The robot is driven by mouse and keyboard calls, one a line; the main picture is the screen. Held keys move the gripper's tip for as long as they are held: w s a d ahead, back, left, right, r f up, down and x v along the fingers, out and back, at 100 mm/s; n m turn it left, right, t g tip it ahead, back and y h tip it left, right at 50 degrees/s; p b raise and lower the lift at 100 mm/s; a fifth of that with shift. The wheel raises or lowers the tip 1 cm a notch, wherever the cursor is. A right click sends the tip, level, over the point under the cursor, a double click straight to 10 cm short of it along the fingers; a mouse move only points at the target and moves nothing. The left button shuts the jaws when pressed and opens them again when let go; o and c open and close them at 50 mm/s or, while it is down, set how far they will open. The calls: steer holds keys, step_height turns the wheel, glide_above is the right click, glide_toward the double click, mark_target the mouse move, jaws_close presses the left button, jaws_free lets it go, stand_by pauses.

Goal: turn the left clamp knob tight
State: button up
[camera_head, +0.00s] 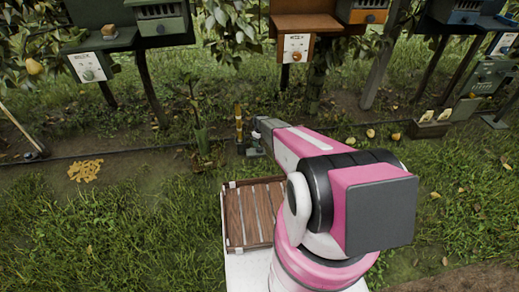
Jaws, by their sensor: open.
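A dark pipe (110,152) runs along the ground across the left and middle. A small grey and white fitting (255,142) stands beside it at the far end of my pink and white arm, close to a thin yellow upright piece (238,122). It is too small to tell whether this fitting is a clamp or has a knob. A green knob (88,75) shows on the left panel, and an orange knob (297,57) on the middle panel. My arm reaches towards the fitting.
A wooden slatted crate (255,215) lies left of my arm. Green (160,25), orange (305,24) and blue (465,16) stands line the back. Yellow pieces (85,170) lie on the left ground. A small box (428,128) sits at right. Grass at left is open.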

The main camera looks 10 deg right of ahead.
mark_target(260, 148)
step_height(260, 148, down, 7)
steer(key=shift+f, duration=0.15)
steer(key=shift+c, duration=0.3)
steer(key=c, duration=0.9)
